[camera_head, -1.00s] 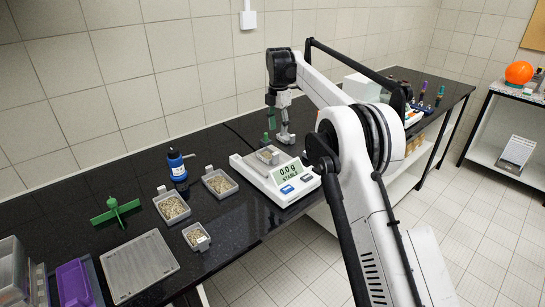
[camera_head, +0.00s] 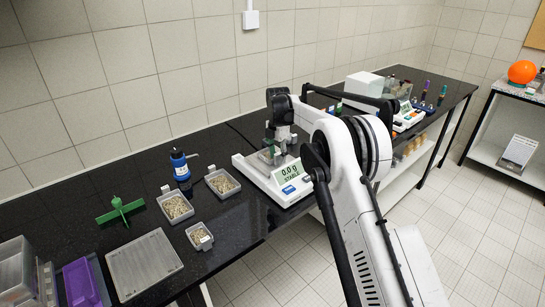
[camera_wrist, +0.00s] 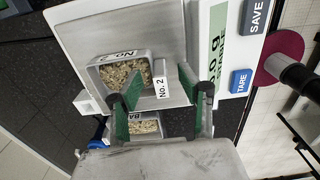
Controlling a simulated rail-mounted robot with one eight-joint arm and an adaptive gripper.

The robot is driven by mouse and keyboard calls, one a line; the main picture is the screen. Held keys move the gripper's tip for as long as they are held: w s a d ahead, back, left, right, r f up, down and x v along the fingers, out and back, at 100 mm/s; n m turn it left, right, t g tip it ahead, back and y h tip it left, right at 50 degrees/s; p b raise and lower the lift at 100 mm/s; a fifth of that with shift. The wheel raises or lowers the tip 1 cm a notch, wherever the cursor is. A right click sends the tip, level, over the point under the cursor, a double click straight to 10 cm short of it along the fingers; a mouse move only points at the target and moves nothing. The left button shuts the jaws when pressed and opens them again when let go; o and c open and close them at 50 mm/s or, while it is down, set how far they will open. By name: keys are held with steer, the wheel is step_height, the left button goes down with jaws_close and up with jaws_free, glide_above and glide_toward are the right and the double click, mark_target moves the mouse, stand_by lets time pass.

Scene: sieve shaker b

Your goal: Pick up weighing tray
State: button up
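A small grey weighing tray of grains (camera_wrist: 124,74) with a "No. 2" label sits on the pan of the white balance (camera_wrist: 224,14). In the head view the balance (camera_head: 263,178) reads 0.0 g, and my gripper largely hides the tray on it. My gripper (camera_wrist: 152,92) is open, with its green fingers on either side of the tray's labelled end. I see a gap between the fingers and cannot tell whether either touches the tray. In the head view my gripper (camera_head: 275,150) is low over the balance pan.
Grain trays (camera_head: 175,208), (camera_head: 222,182) and (camera_head: 200,236) stand left of the balance, near a blue bottle (camera_head: 180,164). A green cross-shaped part (camera_head: 120,210), a flat grey tray (camera_head: 144,264) and a purple container (camera_head: 82,284) lie farther left. Racks and a white box stand right.

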steer(key=shift+f, duration=0.25)
jaws_close()
steer(key=shift+r, duration=0.15)
